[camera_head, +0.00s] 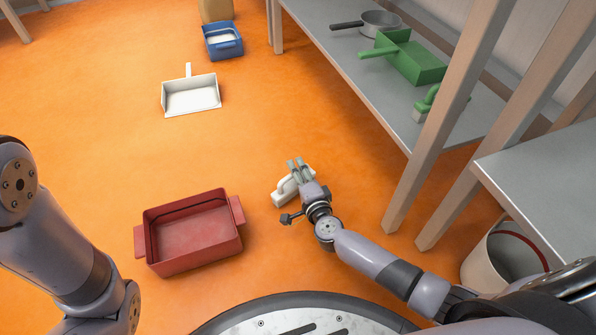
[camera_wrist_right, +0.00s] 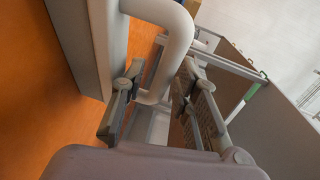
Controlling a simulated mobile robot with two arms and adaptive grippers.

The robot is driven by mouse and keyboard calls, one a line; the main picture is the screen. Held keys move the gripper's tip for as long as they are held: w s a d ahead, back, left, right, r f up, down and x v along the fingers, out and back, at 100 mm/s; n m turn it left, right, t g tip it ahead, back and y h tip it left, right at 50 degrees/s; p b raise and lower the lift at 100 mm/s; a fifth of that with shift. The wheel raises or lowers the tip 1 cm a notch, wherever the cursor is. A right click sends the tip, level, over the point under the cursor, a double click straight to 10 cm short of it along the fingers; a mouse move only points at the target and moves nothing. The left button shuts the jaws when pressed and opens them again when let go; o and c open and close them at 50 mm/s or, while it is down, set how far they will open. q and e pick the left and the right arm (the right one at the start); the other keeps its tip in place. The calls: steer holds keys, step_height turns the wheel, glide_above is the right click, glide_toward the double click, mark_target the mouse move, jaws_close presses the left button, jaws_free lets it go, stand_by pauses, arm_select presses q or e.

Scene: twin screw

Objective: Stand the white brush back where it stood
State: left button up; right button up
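The white brush (camera_head: 284,194), a pale block with a looped handle, is just left of my right gripper (camera_head: 298,168) in the head view, low over or on the orange floor; I cannot tell whether it touches. In the right wrist view, the brush's curved handle (camera_wrist_right: 172,28) passes between the two fingers of my right gripper (camera_wrist_right: 163,85), which look closed in on it. The brush's block fills the upper left there. My left arm comes in at the left, but its gripper is out of view. The white dustpan (camera_head: 191,95) lies on the floor farther back.
A red bin (camera_head: 193,236) is on the floor left of my right gripper. A blue bin (camera_head: 222,41) is at the back. The shelf (camera_head: 345,58) holds a pan (camera_head: 380,24), green dustpan (camera_head: 418,64) and green brush (camera_head: 425,103). Wooden legs and a white bucket (camera_head: 490,262) stand at right.

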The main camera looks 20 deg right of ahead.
steer(key=shift+r, duration=0.2)
steer(key=shift+s+r+p, duration=0.1)
steer(key=shift+s+p, duration=0.25)
steer(key=s+r+p, duration=0.1)
steer(key=s+p, duration=0.4)
steer(key=s, duration=0.6)
steer(key=shift+s+r, duration=0.15)
steer(key=shift+r, duration=0.1)
steer(key=shift+d, duration=0.1)
